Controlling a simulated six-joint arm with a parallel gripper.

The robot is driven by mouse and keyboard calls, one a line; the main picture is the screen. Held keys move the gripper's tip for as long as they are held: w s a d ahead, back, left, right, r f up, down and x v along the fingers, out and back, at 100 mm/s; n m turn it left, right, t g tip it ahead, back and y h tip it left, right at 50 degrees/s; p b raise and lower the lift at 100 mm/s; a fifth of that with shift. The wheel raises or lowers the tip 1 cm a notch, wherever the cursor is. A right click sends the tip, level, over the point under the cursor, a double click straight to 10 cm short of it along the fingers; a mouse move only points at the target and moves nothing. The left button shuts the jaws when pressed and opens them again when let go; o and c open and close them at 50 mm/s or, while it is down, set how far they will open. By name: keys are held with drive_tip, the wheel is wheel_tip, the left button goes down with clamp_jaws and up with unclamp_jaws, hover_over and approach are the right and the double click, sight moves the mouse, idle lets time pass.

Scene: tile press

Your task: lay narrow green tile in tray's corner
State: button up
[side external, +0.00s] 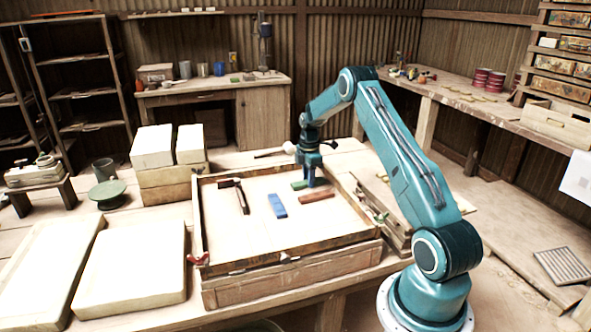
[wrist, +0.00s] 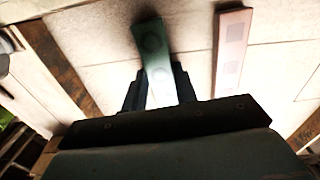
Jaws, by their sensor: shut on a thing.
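The narrow green tile (side external: 299,185) is inside the wooden tray (side external: 290,258), toward its back right part. My gripper (side external: 311,184) points down over the tray and is shut on the tile. In the wrist view the green tile (wrist: 153,55) runs between the two dark fingers (wrist: 155,92) and sticks out well beyond them. Its near end is hidden by my gripper. I cannot tell whether the tile touches the tray floor or hangs just above it. A tray wall (wrist: 58,65) shows at the left of the wrist view.
A reddish-brown tile (side external: 316,197) lies close to my gripper; it also shows in the wrist view (wrist: 231,50). A blue tile (side external: 277,206) lies mid-tray. A dark angled piece (side external: 241,196) lies at the tray's left. The tray's front floor is clear. Pale blocks (side external: 153,147) stand behind left.

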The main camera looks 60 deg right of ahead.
drive_tip(key=o, duration=1)
drive_tip(key=shift+f, duration=0.1)
wheel_tip(320, 180, up, 14)
drive_tip(key=shift+w+f, duration=0.1)
idle(0.5)
